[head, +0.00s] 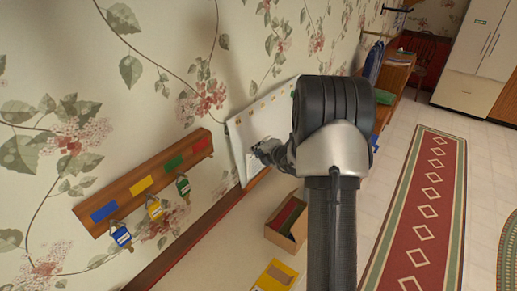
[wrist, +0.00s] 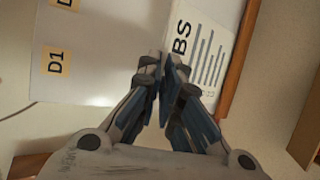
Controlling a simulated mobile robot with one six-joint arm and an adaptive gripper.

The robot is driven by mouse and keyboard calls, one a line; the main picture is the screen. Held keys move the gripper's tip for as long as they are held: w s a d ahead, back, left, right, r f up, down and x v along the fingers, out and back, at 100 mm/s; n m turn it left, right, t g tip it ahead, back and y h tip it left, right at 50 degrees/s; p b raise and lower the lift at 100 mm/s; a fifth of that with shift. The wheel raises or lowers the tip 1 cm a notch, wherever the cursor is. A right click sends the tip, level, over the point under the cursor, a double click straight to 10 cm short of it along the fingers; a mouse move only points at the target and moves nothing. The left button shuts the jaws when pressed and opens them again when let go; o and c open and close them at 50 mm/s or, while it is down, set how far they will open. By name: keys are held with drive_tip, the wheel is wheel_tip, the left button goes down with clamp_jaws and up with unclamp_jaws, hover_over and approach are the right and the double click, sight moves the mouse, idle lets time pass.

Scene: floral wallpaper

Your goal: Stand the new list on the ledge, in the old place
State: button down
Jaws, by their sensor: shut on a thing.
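My gripper (head: 268,152) is at the white board on the wall, shut on the edge of a white list. In the wrist view my gripper (wrist: 163,66) has its fingertips together at the near edge of the list (wrist: 205,62), which shows large dark letters ending in "BS" and several grey lines. The white board (wrist: 95,55) lies behind it and carries tan labels, one reading "D1". The wooden ledge (wrist: 241,62) runs along the board's edge, close beside the list. Whether the list touches the ledge I cannot tell. In the head view my arm and gripper hide most of the list.
A wooden rack (head: 160,180) with blue, yellow, green and red labels hangs left of the board, with coloured padlocks on it. Below are an open box (head: 287,222) and a yellow item (head: 277,274). A red patterned rug (head: 425,200) lies on the floor at right.

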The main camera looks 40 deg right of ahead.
drive_tip(key=shift+s+f, duration=0.1)
drive_tip(key=shift+f, duration=0.3)
drive_tip(key=c, duration=1.7)
unclamp_jaws()
drive_tip(key=shift+s, duration=0.1)
drive_tip(key=v, duration=1.2)
drive_tip(key=shift+a, duration=0.1)
